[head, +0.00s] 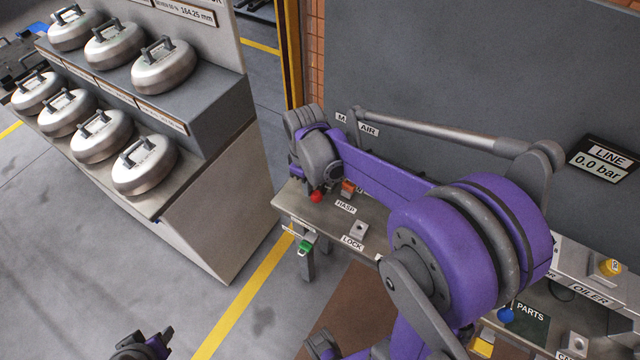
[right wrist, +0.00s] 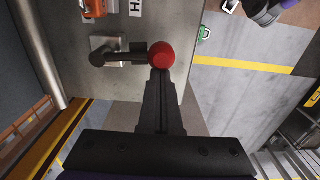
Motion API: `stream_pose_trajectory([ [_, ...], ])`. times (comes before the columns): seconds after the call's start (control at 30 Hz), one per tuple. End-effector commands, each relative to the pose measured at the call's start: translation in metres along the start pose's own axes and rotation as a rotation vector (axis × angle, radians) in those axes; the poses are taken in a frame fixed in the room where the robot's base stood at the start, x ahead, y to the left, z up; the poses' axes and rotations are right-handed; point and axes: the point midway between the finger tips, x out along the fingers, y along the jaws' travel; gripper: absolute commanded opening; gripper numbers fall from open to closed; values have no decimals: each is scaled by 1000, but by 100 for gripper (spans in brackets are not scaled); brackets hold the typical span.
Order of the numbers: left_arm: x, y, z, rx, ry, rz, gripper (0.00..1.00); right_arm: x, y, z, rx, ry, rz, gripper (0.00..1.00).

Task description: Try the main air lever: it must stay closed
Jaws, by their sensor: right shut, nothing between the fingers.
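The main air lever is a dark bar (right wrist: 122,54) with a red ball (right wrist: 161,54) at its end, in the right wrist view. The bar runs sideways from a pale plate (right wrist: 100,44) on the bench. In the head view the red ball (head: 317,197) shows just below my right wrist. My right gripper (right wrist: 160,75) is shut and empty, its tips at the ball's near edge; I cannot tell whether they touch. The "M… AIR" label (head: 368,130) is partly covered by my arm. My left gripper (head: 143,346) is at the bottom left, its jaws unclear.
The line display (head: 603,162) on the dark panel reads 0.0 bar. The bench (head: 320,212) bears HASP and LOCK labels; a green item (head: 305,247) hangs at its front edge. Floor between is clear.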

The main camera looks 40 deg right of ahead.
Motion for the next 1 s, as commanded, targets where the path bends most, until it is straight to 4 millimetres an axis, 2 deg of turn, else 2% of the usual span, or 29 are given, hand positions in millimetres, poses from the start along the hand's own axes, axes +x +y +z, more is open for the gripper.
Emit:
stream_pose_trajectory([
  [0.47, 0, 0, 0, 0, 0, 0, 43, 0, 0, -1, 1, -3, 1, 0],
  [0.8, 1, 0, 1, 0, -1, 0, 43, 0, 0, -26, -1, -2, 0, 0],
  [1.0, 0, 0, 0, 0, 0, 0, 43, -2, 0, -30, 1, -2, 0, 0],
])
